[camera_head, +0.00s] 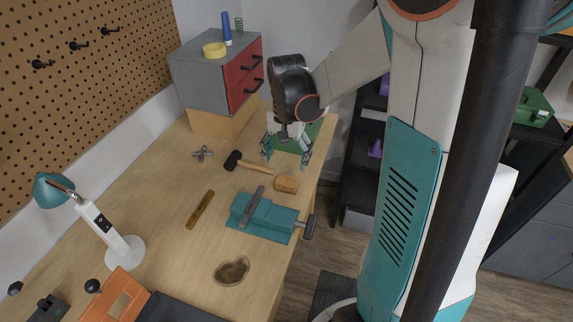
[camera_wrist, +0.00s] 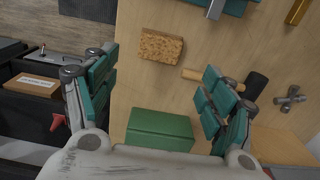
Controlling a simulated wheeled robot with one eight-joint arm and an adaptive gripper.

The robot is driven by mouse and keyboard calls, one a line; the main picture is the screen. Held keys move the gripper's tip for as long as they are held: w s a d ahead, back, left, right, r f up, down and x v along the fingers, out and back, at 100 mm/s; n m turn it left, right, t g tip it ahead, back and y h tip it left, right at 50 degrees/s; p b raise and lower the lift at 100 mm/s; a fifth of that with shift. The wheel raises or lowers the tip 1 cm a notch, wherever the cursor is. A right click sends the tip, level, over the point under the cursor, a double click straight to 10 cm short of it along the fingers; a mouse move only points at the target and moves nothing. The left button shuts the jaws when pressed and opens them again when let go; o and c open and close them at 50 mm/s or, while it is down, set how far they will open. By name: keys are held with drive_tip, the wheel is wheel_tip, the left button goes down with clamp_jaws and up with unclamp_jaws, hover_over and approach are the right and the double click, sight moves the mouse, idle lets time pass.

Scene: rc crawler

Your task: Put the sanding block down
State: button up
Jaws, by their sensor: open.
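A speckled brown cork-like block, which looks like the sanding block (camera_head: 287,184), lies on the workbench (camera_head: 165,222) behind the teal vise. In the wrist view the block (camera_wrist: 160,47) lies flat on the wood, beyond my fingertips and apart from them. My gripper (camera_head: 287,152) is open and empty over the far end of the bench. Its teal finger pads show left and right in the wrist view (camera_wrist: 158,88), with bare wood between them.
A green box (camera_wrist: 160,130) sits below my gripper. A hammer (camera_head: 236,161) lies beside the block, its handle pointing toward it. The teal vise (camera_head: 268,219) stands in front, and a grey cabinet with red drawers (camera_head: 200,80) behind.

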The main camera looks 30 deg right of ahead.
drive_tip(key=shift+r, duration=1)
